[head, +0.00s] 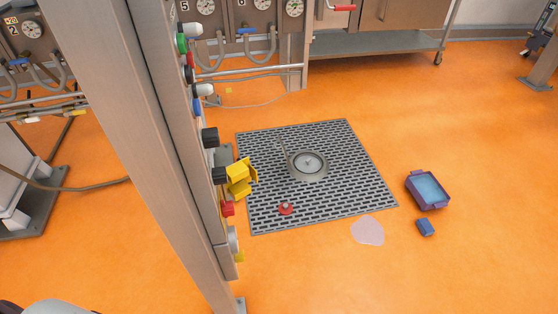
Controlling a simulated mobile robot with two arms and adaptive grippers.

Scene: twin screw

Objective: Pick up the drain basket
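A round metal drain fitting (308,165) sits near the middle of a dark slotted floor grate (350,190). It has a pale rim and a round centre, and a thin upright piece stands at its left side. It looks like the drain basket, but at this size I cannot tell the basket from the drain around it. Neither of my grippers shows in the head view.
A steel post (150,150) with coloured knobs stands at left, hiding floor behind it. A yellow object (240,178) and a red-based piece (286,208) are at the grate. Orange floor is otherwise open.

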